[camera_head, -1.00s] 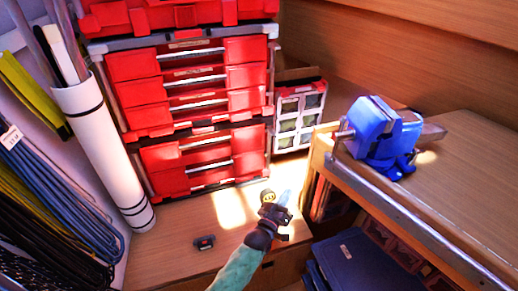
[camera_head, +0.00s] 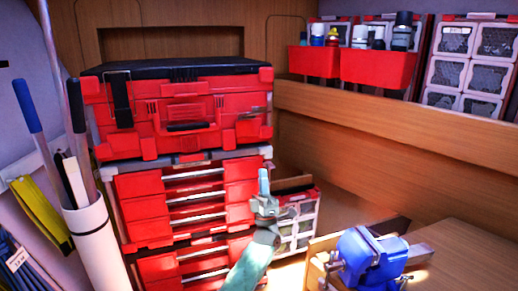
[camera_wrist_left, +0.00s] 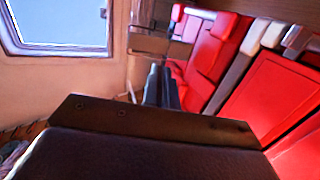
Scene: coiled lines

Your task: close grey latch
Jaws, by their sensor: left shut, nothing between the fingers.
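A red tool case (camera_head: 190,112) with a dark lid sits on top of a stack of red drawers (camera_head: 195,205). A grey edge (camera_head: 150,165) runs along the top of the drawers, just under the case. I cannot tell for certain which small part is the grey latch, or whether it is open. My left gripper (camera_head: 264,180) is shut and empty, pointing up in front of the right side of the drawer stack. Its fingers also show in the left wrist view (camera_wrist_left: 160,85), with red drawer fronts (camera_wrist_left: 225,60) to their right. My right gripper is out of view.
A blue vise (camera_head: 370,258) stands on the wooden bench at the lower right. A small organizer (camera_head: 300,222) is behind my left gripper. A white tube (camera_head: 97,245) holding rods stands at the left. Red bins (camera_head: 378,70) hang at the back right.

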